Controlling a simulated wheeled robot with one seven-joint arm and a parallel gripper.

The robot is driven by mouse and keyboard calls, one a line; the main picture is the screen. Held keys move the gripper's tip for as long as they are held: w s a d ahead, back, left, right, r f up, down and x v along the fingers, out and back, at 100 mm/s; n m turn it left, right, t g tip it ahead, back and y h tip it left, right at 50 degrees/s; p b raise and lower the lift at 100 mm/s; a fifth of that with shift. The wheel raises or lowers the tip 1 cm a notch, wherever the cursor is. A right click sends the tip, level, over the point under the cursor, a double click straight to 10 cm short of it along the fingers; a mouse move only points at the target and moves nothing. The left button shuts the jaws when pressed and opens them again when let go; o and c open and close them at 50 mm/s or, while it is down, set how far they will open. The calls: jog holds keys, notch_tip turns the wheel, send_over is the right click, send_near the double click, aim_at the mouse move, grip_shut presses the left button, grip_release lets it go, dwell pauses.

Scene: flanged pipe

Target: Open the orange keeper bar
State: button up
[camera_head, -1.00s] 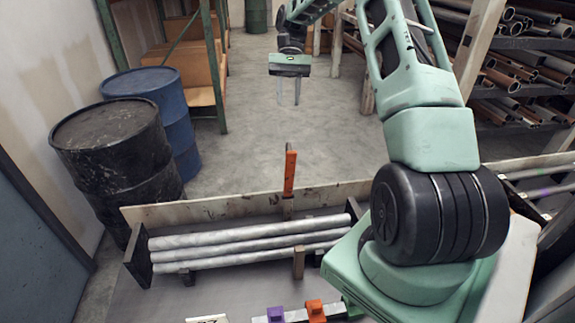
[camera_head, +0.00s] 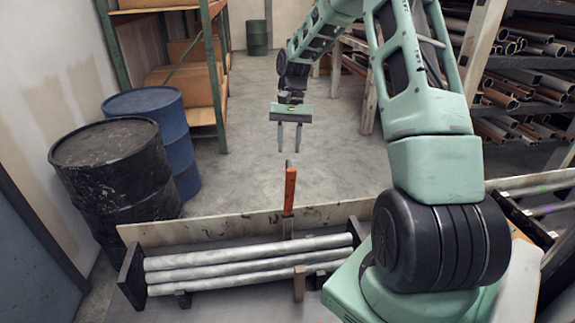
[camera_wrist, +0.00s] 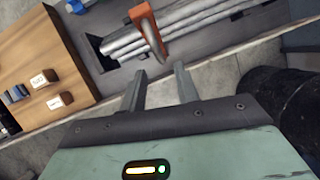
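The orange keeper bar (camera_head: 290,190) stands upright at the back edge of the pipe rack, behind the stacked grey pipes (camera_head: 240,263). In the wrist view the orange bar (camera_wrist: 147,30) shows ahead of the fingers, across the pipes (camera_wrist: 200,25). My gripper (camera_head: 289,150) is open and empty. In the head view it hangs above the bar's top end, with the fingertips pointing down; I cannot tell the exact distance in depth. In the wrist view my gripper (camera_wrist: 158,72) has its two fingers apart, with nothing between them and the bar just beyond their tips.
A black drum (camera_head: 112,175) and a blue drum (camera_head: 155,125) stand at the left. A back board (camera_head: 180,230) runs behind the pipes, with dark end plates at the sides. Shelves of pipes (camera_head: 520,90) stand at the right. The floor behind the rack is clear.

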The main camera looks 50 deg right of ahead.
aim_at(288, 168)
jog(key=p+x, duration=0.1)
jog(key=x, duration=0.6)
jog(key=shift+f+p, duration=0.25)
jog(key=shift+p, duration=0.05)
grip_shut()
